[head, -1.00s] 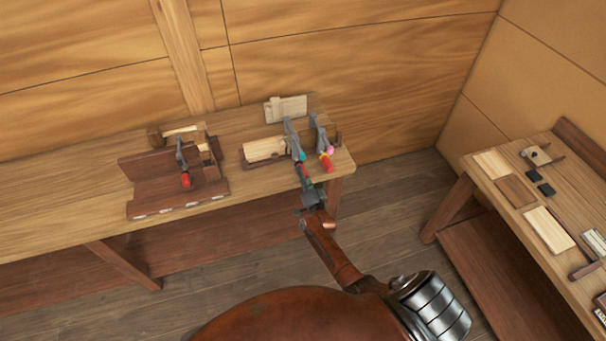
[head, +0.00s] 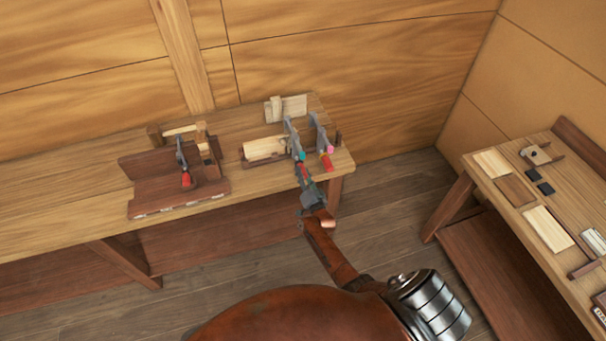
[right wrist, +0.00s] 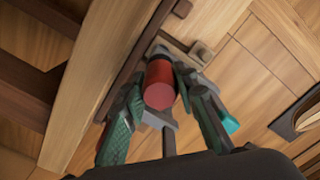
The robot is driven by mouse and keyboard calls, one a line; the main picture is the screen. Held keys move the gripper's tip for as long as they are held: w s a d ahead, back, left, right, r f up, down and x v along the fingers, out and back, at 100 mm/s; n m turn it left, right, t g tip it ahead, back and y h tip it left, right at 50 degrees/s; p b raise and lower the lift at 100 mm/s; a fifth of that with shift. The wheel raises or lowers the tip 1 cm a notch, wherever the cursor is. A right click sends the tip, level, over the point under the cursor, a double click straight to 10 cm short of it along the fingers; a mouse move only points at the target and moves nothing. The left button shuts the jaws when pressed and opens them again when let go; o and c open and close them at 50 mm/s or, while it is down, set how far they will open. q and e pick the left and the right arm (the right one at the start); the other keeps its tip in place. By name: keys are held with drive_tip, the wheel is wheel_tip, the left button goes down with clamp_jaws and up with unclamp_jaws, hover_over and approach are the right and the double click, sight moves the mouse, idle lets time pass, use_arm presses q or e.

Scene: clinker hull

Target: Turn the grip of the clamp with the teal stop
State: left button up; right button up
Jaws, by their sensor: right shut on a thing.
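The clamp with the teal stop (head: 301,156) lies at the right end of the far bench, its grey bar (head: 290,133) running back from the stop. In the head view its red grip is mostly covered by my right gripper (head: 305,175). In the right wrist view the red grip (right wrist: 160,86) sits between the two green-padded fingers (right wrist: 158,100), which are shut on it. The teal stop (right wrist: 229,121) shows beside the right finger there. My left gripper is not in view.
A second clamp with a pink stop (head: 330,150) and red grip (head: 327,163) stands close to the right. A third red-gripped clamp (head: 186,180) is on a brown wooden fixture (head: 150,203) at left. A side bench (head: 515,190) with boards stands at right.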

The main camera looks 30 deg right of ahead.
drive_tip(key=o, duration=1.2)
drive_tip(key=shift+w, duration=0.1)
drive_tip(key=shift+c, duration=0.2)
drive_tip(key=shift+s+f, duration=0.1)
drive_tip(key=shift+s, duration=0.25)
drive_tip(key=v, duration=1.1)
drive_tip(key=shift+s+a, duration=0.2)
